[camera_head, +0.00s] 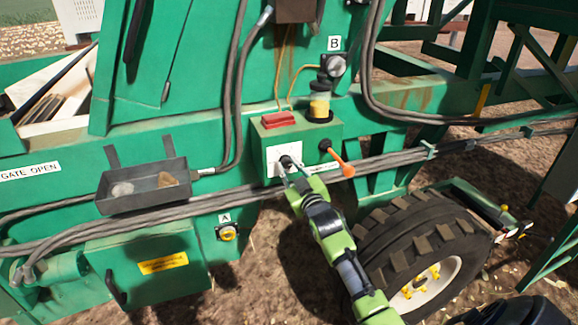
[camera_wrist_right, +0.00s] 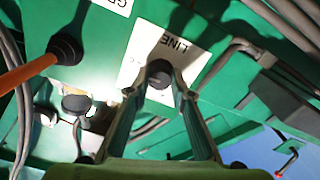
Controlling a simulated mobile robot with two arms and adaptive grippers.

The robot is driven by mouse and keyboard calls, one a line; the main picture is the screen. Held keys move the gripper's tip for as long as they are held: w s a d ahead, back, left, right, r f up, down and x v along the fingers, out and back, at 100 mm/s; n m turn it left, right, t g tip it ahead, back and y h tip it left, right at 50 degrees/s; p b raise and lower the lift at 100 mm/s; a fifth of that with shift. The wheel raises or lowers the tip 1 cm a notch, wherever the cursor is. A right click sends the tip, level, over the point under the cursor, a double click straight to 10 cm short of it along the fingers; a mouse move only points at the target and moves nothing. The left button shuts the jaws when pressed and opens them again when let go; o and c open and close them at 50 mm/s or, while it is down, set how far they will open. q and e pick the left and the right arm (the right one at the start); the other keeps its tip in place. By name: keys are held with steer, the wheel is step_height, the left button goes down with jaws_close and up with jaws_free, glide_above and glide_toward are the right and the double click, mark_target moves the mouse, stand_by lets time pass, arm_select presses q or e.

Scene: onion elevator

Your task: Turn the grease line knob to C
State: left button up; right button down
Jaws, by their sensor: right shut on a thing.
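The grease line knob (camera_wrist_right: 159,74) is a small dark round knob on a white label plate (camera_wrist_right: 140,42) marked "LINE". In the head view the knob (camera_head: 286,161) sits on the front of a green box (camera_head: 330,140), on its white plate (camera_head: 270,158). My right gripper (camera_wrist_right: 159,82) has its two fingers on either side of the knob, shut on it. In the head view the right gripper (camera_head: 289,168) reaches the plate from below. The fingers hide part of the knob and plate, so I cannot tell which letter it points to. My left gripper is not in view.
An orange-handled lever (camera_head: 338,160) juts out just right of the knob. A red part (camera_head: 278,119) and a yellow grease reservoir (camera_head: 320,103) top the box. Cables (camera_head: 200,215) run below. A tray (camera_head: 144,187) hangs at left; a large tyre (camera_head: 410,240) stands lower right.

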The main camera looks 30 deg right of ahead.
steer(key=shift+f+m, duration=0.1)
steer(key=shift+m, duration=0.6)
steer(key=c, duration=1.8)
jaws_free()
steer(key=v, duration=1.2)
steer(key=shift+d, duration=0.1)
